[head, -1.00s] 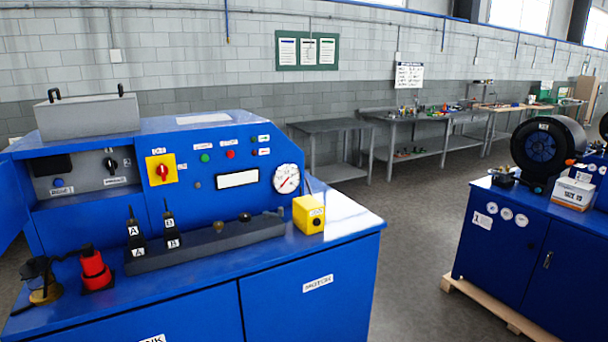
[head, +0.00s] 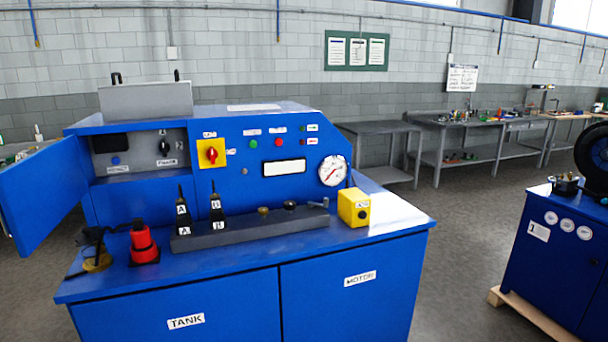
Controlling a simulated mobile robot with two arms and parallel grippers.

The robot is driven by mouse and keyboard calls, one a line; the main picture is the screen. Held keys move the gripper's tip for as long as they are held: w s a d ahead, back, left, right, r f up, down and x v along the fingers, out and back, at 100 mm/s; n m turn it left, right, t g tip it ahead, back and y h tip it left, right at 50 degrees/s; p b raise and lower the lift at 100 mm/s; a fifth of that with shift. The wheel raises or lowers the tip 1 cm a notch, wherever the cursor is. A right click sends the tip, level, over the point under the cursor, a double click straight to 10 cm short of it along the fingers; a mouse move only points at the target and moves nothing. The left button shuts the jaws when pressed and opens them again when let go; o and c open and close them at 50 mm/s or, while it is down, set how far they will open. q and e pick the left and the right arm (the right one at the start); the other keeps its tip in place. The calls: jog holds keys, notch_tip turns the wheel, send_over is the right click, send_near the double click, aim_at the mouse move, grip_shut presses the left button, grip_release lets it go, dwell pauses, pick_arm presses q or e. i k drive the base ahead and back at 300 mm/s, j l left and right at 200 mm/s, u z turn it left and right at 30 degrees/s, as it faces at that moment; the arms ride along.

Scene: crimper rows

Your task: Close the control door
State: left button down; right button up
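The control door (head: 40,197) is a blue panel in the head view, swung open to the left of the blue machine. It stands out from the left edge of an open control recess (head: 135,152). Inside the recess are a dark screen, a blue button and a black rotary knob (head: 164,146) on a grey panel. Neither of my grippers shows in the head view.
The machine's top (head: 250,253) carries a red fitting (head: 143,243), two black levers, a dark grey block and a yellow box (head: 354,207). A second blue cabinet (head: 550,255) stands on a pallet at right. Open floor lies between them.

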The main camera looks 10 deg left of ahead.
aim_at(39, 189)
jog(key=k+j+u, duration=0.1)
jog(key=j, duration=0.3)
jog(key=k+j, duration=0.2)
jog(key=j, duration=0.25)
jog(key=k+j+u, duration=0.15)
jog(key=j, duration=0.3)
jog(key=k+j, duration=0.15)
jog(key=j, duration=0.3)
jog(key=k+j+u, duration=0.15)
jog(key=j, duration=0.75)
jog(key=k+u, duration=0.05)
jog(key=k, duration=0.05)
